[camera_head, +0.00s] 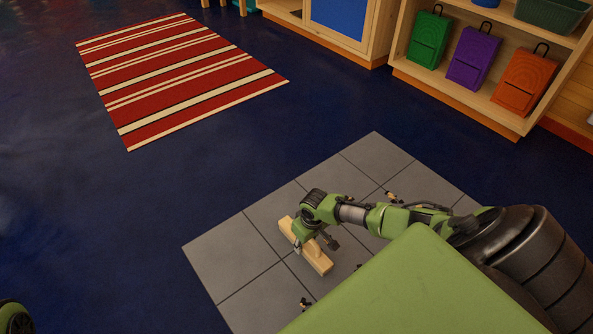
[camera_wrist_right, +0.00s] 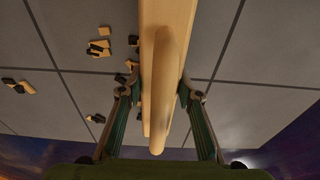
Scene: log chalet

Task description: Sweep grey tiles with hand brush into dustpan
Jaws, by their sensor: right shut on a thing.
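My right gripper (camera_head: 318,238) is over the grey tiles (camera_head: 235,250) in the head view. It is shut on the pale wooden hand brush (camera_head: 318,262), which lies low over or on the tiles; contact with the floor is unclear. In the right wrist view, the two fingers (camera_wrist_right: 160,92) stand on either side of the brush handle (camera_wrist_right: 160,130). Small dark and tan bits lie scattered on the tiles, some near the arm (camera_head: 391,196) and some near the front (camera_head: 304,304). A cluster of bits (camera_wrist_right: 100,47) shows left of the brush. No dustpan shows. My left gripper is out of view.
A red striped rug (camera_head: 180,75) lies on the dark blue floor (camera_head: 90,220). A wooden shelf (camera_head: 455,92) with green, purple and orange bags (camera_head: 525,80) stands at the back right. My arm hides part of the tiles. The floor left of the tiles is clear.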

